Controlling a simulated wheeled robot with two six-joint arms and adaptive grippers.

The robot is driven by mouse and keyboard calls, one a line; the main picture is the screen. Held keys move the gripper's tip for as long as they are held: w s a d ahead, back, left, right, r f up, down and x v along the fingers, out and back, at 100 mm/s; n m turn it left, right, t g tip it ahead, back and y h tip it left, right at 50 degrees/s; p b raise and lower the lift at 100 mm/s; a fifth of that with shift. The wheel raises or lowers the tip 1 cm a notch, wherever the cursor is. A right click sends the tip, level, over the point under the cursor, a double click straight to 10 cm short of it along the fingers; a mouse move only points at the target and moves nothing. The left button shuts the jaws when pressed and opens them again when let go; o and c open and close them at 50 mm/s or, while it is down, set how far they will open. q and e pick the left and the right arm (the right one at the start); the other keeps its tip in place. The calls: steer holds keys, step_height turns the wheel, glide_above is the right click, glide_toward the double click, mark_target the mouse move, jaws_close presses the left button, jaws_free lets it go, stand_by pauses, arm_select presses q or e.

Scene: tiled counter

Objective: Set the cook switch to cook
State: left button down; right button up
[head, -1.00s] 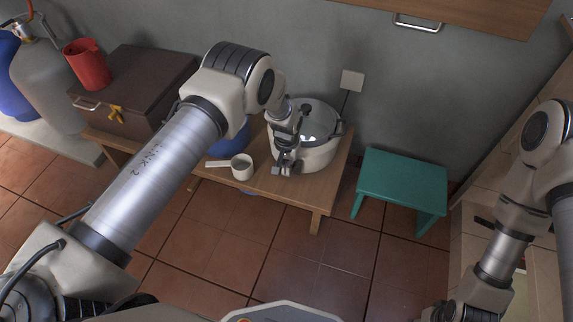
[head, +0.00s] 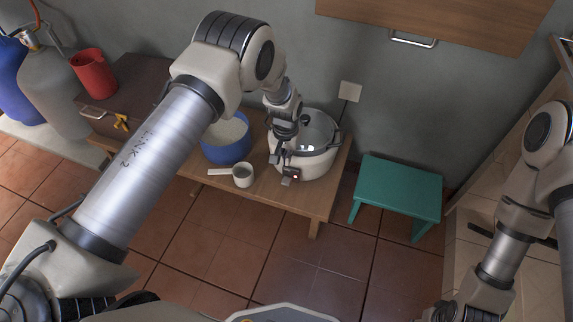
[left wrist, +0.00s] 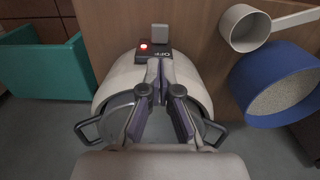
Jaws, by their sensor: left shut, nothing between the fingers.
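A white rice cooker (head: 312,165) with a clear lid stands at the right end of the low wooden table. It also shows in the left wrist view (left wrist: 112,88), where its front carries a dark panel with a lit red light and a label that seems to read OFF. The grey cook switch (left wrist: 160,34) sticks out from that panel. My left gripper (left wrist: 158,64) is shut and empty, above the cooker's front edge with its tips close to the panel; contact is unclear. My right gripper (head: 455,311) is cut off at the lower right, its fingers unclear.
A blue bowl of white grains (head: 228,152) and a white scoop (head: 243,177) are left of the cooker on the wooden table (head: 265,193). A teal stool (head: 398,187) stands to the right. A brown case and a red jug (head: 94,73) are farther left.

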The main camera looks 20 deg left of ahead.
arm_select(q)
step_height(320, 180, up, 3)
steer(key=shift+r, duration=0.2)
stand_by(0.4)
